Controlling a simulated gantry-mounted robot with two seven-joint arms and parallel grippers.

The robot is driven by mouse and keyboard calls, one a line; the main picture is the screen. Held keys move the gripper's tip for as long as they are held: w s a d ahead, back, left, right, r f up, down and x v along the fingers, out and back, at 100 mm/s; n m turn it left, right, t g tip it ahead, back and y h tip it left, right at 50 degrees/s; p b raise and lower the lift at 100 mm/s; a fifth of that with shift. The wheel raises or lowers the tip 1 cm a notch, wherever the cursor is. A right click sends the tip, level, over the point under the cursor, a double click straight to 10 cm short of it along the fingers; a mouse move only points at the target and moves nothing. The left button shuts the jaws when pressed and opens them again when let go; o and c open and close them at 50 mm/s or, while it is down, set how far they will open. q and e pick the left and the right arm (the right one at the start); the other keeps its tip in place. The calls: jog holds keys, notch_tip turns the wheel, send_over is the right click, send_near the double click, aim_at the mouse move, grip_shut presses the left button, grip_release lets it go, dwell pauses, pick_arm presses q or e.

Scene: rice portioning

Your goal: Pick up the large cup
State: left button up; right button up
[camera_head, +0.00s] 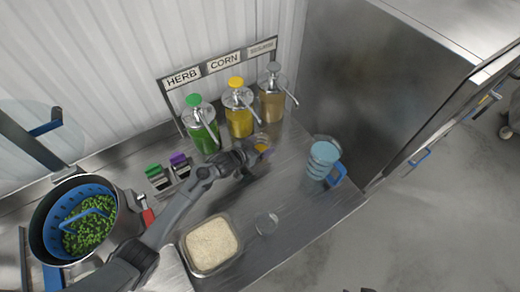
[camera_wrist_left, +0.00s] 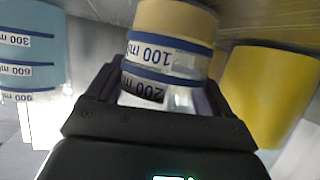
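The large cup (camera_head: 322,160) stands on the steel counter right of the dispensers. It looks pale blue with a blue handle on its right side. In the left wrist view the large cup (camera_wrist_left: 30,45) is at the left edge, with upside-down volume marks. My left gripper (camera_head: 258,150) is in front of the dispensers, left of the large cup and apart from it. In the wrist view, the left gripper (camera_wrist_left: 162,100) has its fingers against both sides of a smaller measuring cup (camera_wrist_left: 165,55), marked 100 and 200 ml. My right gripper is not in view.
Green (camera_head: 203,125), yellow (camera_head: 238,110) and tan (camera_head: 271,95) dispensers stand behind the gripper. A rice container (camera_head: 184,247) and a small clear cup (camera_head: 266,224) are in front. A pot of greens (camera_head: 40,235) stands left. The counter's right edge is near the large cup.

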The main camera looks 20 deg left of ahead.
pick_arm(q)
jog(key=c, duration=0.5)
jog(key=shift+o, duration=0.2)
jog(key=shift+r, duration=0.25)
